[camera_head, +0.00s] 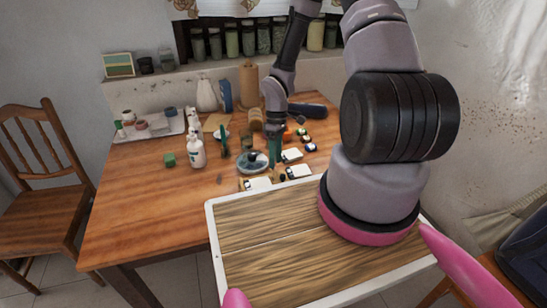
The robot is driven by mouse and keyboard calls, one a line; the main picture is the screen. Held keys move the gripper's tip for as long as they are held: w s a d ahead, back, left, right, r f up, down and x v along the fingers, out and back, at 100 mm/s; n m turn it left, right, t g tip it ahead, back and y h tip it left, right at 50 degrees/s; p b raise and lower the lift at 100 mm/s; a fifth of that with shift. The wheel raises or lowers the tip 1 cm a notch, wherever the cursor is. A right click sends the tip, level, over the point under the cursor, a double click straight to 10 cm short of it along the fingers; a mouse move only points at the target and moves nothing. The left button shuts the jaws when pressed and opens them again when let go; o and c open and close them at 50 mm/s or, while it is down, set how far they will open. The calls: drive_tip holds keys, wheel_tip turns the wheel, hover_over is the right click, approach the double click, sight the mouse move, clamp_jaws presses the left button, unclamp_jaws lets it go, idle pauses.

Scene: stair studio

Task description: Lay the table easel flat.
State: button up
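I cannot clearly make out a table easel in this view; my arm hides part of the table's right side. My gripper (275,150) points down over the back middle of the wooden table (135,205), among small items. Its fingers are small and dark, and I cannot tell whether they are apart or closed on anything. A round blue-grey dish (252,162) lies just left of the fingers.
A white bottle (196,152), a dark green upright item (224,140) and several small white items (257,184) stand nearby. A white tray (150,130) lies back left. Jars (231,40) line the shelf behind. A chair (45,190) stands left. The table's front left is clear.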

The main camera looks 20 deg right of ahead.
drive_tip(key=shift+a+r, duration=0.1)
drive_tip(key=shift+a, duration=0.05)
drive_tip(key=shift+r, duration=0.1)
drive_tip(key=shift+w+r, duration=0.1)
drive_tip(key=shift+r, duration=0.2)
drive_tip(key=v, duration=1)
